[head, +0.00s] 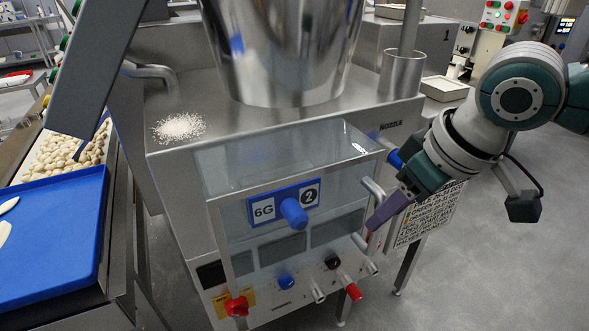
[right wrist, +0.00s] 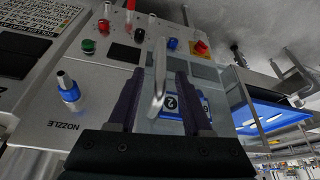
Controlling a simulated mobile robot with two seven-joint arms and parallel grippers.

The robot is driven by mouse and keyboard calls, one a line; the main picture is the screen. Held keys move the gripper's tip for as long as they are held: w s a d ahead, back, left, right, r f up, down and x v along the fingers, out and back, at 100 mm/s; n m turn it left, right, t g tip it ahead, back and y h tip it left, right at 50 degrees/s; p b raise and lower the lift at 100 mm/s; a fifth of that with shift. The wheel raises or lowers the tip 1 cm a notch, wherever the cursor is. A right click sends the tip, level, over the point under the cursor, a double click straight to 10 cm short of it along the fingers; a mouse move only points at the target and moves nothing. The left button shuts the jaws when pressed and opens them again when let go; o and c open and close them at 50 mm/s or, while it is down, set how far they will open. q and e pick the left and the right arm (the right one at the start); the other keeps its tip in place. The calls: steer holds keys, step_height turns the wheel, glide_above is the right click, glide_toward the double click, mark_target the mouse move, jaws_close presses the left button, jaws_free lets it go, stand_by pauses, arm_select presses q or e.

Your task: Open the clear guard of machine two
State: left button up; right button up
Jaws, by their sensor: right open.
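Machine two (head: 170,170) is a steel cabinet with a "2" plate. Its clear guard (head: 260,150) is a transparent box cover over the front panel and looks closed. The guard's metal bar handle (head: 373,188) is at its right side, partly hidden by my right gripper (head: 380,212). In the right wrist view the handle (right wrist: 159,75) stands between the two purple fingers, which are apart with gaps beside the bar. My left gripper is not in view.
A steel hopper (head: 285,50) stands on the machine top, beside spilled white powder (head: 179,127). Knobs and a red switch (head: 237,306) sit low on the front panel. A blue tray (head: 50,240) is at the left. Open grey floor (head: 500,270) lies at the right.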

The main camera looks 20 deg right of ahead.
mark_target(366, 246)
steer(key=b+x, duration=0.1)
steer(key=x, duration=0.5)
steer(key=shift+w+a+f+b, duration=0.1)
steer(key=shift+w+f+b, duration=0.1)
steer(key=shift+f+b, duration=0.15)
jaws_close()
stand_by(1.1)
